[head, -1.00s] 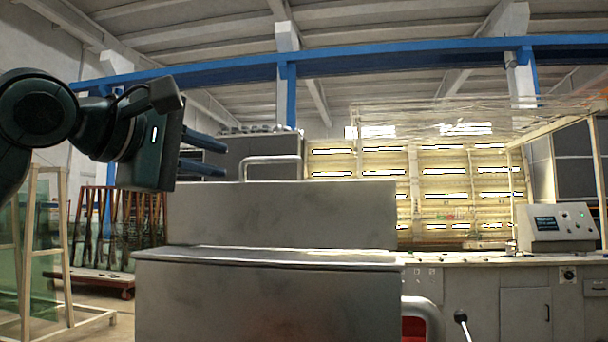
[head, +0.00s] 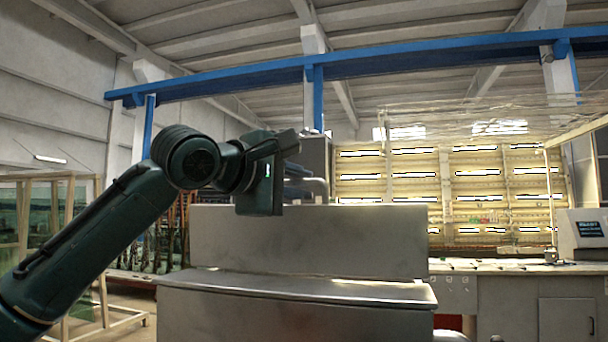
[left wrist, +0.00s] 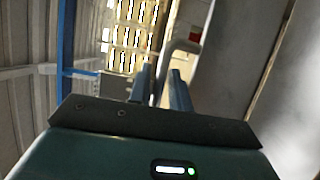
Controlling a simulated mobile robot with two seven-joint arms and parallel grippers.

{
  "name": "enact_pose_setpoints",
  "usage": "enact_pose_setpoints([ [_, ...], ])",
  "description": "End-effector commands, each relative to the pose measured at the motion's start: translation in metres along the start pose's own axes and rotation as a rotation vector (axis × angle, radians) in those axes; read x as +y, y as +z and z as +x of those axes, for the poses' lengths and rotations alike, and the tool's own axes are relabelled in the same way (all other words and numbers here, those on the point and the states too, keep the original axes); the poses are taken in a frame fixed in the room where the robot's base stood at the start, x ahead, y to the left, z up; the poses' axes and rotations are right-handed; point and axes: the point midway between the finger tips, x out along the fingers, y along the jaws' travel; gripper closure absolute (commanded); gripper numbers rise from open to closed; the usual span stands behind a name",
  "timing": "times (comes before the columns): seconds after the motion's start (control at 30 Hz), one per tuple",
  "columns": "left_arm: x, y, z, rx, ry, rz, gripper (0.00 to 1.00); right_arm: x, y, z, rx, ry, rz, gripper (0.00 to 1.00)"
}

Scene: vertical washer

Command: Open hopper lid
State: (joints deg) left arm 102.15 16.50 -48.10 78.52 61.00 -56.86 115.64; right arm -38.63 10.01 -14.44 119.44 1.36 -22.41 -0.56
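The grey metal hopper (head: 300,318) stands in front of me, with an upright grey panel (head: 310,240) above its front ledge. A bent tubular handle (head: 320,184) rises from the top of this panel; its left part is hidden by my left gripper. My left gripper (head: 298,180) is at the handle's left end, fingers pointing right. In the left wrist view, my left gripper (left wrist: 158,80) has its two fingers apart, and the handle (left wrist: 180,46) shows just past and between the fingertips. I cannot tell whether they touch it. My right gripper is not in view.
A control box with a screen (head: 588,232) stands on a long grey counter (head: 510,268) at the right. Wooden frames with glass (head: 40,215) stand at the left. A blue beam (head: 400,60) runs high overhead.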

Motion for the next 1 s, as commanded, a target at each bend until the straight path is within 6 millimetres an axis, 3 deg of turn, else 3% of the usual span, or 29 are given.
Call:
enact_pose_setpoints([
  [0.2,0.001,0.000,0.014,0.000,0.001,0.001,0.80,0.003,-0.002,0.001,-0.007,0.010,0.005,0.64],
  [0.47,0.000,0.000,0.015,0.000,0.001,0.001,0.80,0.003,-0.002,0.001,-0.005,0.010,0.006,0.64],
  [0.7,0.000,0.000,0.015,0.000,0.001,0.001,1.00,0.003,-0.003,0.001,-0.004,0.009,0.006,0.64],
  [1.0,0.000,0.000,0.015,0.000,0.000,0.001,1.00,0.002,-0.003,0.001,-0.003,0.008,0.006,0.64],
])
